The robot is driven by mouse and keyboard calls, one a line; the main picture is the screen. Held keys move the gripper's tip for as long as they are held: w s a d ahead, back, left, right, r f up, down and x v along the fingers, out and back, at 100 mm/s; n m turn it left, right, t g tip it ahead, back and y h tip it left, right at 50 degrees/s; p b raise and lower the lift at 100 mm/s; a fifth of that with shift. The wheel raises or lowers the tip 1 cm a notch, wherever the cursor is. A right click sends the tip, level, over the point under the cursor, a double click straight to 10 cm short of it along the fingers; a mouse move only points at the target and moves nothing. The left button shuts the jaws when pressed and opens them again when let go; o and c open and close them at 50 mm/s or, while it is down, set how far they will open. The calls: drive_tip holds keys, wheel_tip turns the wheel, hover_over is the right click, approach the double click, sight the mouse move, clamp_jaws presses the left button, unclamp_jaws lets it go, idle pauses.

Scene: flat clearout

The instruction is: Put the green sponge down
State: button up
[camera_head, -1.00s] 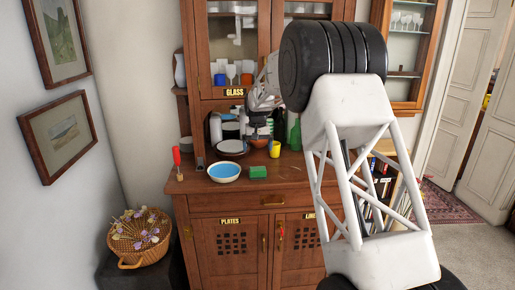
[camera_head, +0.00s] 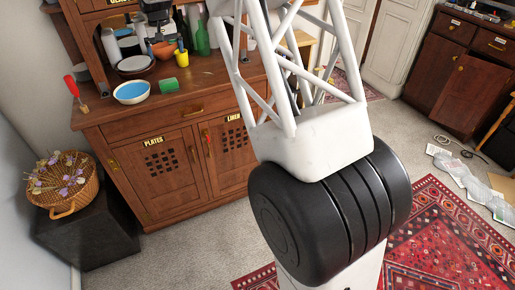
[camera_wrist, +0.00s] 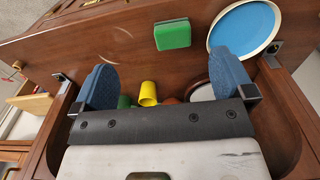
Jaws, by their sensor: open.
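The green sponge (camera_head: 168,86) lies flat on the wooden top of the sideboard (camera_head: 225,75), to the right of a white bowl with a blue inside (camera_head: 131,92). In the wrist view the sponge (camera_wrist: 172,34) lies on the wood beyond my fingertips, close to the bowl (camera_wrist: 215,40) but apart from it. My gripper (camera_wrist: 165,82) is open, its two blue-padded fingers wide apart with nothing held between them. It does not touch the sponge.
A yellow cup (camera_head: 181,58) stands behind the sponge, with green bottles (camera_head: 202,40) and plates (camera_head: 134,64) near it. A red-handled tool (camera_head: 72,88) stands at the left end. The sideboard's top is bare to the right of the sponge.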

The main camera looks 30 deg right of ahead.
drive_tip(key=s+d+r, duration=0.2)
drive_tip(key=s+r, duration=0.1)
drive_tip(key=s, duration=0.7)
drive_tip(key=s+d+r+t, duration=0.1)
drive_tip(key=s+r, duration=0.2)
drive_tip(key=s, duration=0.7)
drive_tip(key=s+d+r, duration=0.2)
drive_tip(key=s+r, duration=0.1)
drive_tip(key=s, duration=0.7)
drive_tip(key=s+d+f, duration=0.1)
drive_tip(key=s+f, duration=0.3)
drive_tip(key=s, duration=1.1)
drive_tip(key=s+d+f+t, duration=0.1)
drive_tip(key=s+f, duration=0.2)
drive_tip(key=s, duration=1.2)
drive_tip(key=shift+f, duration=0.35)
drive_tip(key=c, duration=0.3)
drive_tip(key=shift+w+r, duration=0.1)
